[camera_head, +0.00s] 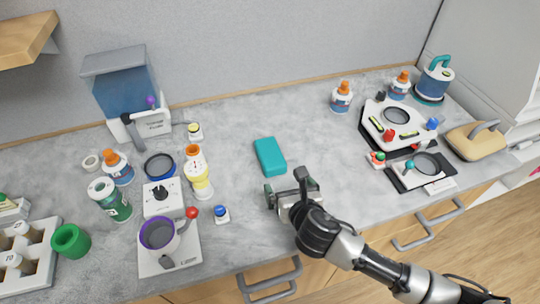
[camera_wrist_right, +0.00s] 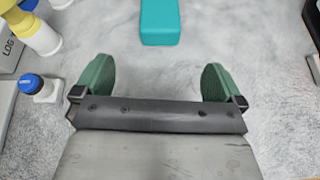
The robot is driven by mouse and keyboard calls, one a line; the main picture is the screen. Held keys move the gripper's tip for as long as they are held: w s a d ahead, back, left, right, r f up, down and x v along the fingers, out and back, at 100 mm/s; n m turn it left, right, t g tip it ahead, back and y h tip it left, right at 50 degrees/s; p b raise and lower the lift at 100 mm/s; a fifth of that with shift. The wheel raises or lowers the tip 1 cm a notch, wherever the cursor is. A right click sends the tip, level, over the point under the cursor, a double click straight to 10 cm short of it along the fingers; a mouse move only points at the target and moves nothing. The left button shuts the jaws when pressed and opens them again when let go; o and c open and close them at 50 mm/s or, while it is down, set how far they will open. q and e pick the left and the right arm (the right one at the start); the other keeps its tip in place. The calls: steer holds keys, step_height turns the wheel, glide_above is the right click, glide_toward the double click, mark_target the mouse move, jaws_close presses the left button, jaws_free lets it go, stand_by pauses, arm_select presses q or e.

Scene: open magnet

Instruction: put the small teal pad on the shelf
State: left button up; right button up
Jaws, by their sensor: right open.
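The small teal pad (camera_head: 270,156) lies flat on the grey counter near the middle of the head view. It also shows at the top centre of the right wrist view (camera_wrist_right: 160,22). My right gripper (camera_head: 288,190) is open and empty just in front of the pad, apart from it. Its green fingers (camera_wrist_right: 160,82) are spread with bare counter between them. A wooden shelf (camera_head: 26,38) is on the wall at the upper left, partly cut off by the frame. My left gripper is not in view.
Left of the pad stand a yellow-white bottle (camera_head: 197,172), a blue-capped jar (camera_head: 221,214) and a device with a purple-rimmed cup (camera_head: 158,234). Right of it are a white device (camera_head: 396,120) and a tan-handled object (camera_head: 474,140). The counter (camera_head: 318,140) around the pad is clear.

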mark_target(276, 166)
steer(key=shift+w+a+f+n, duration=0.1)
steer(key=shift+w+n, duration=0.2)
steer(key=shift+n, duration=0.2)
steer(key=p+x, duration=0.1)
steer(key=x, duration=0.9)
steer(key=shift+w+a, duration=0.1)
steer(key=shift+w, duration=0.2)
steer(key=c, duration=1)
